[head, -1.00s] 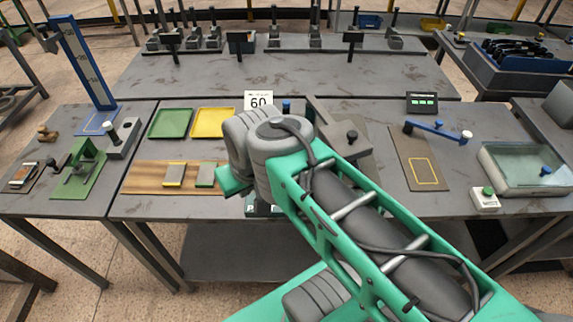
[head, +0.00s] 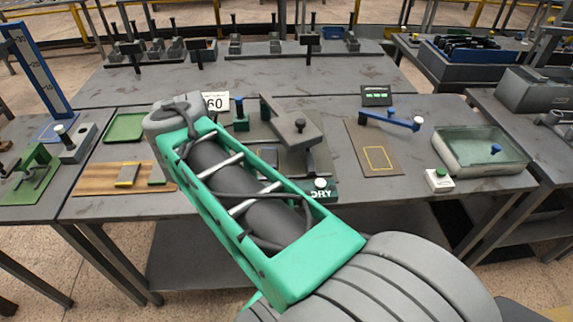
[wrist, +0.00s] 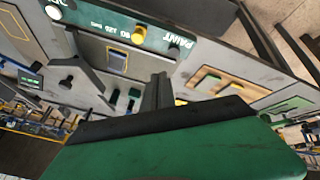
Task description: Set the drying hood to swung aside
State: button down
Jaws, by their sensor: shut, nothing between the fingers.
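In the wrist view, what looks like the hood (wrist: 85,68) shows at the left, tilted by the camera angle. My gripper (wrist: 158,80) shows in the wrist view with its dark fingers together and empty. It is apart from the hood. In the head view my own arm hides the gripper and part of the bench left of the hood.
A blue lever (head: 392,119) stands right of the hood, past a brown plate with a yellow outline (head: 378,160). A glass-topped tray (head: 480,148) and a white button box (head: 439,180) are farther right. A sign reading 60 (head: 216,102) stands behind my arm.

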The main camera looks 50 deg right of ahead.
jog(key=s+d+f+m+g+h+b, duration=0.1)
jog(key=s+d+h, duration=0.15)
jog(key=d, duration=0.45)
jog(key=s+d+f+m+g+h+b, duration=0.1)
jog(key=s+d+f+m+b, duration=0.15)
jog(key=d, duration=0.45)
jog(key=p, duration=0.2)
send_near(292, 153)
jog(key=shift+n+y, duration=0.25)
jog(key=shift+n, duration=0.1)
jog(key=x, duration=0.6)
jog(key=shift+d, duration=0.25)
jog(key=shift+d+f, duration=0.1)
jog(key=shift+d, duration=0.1)
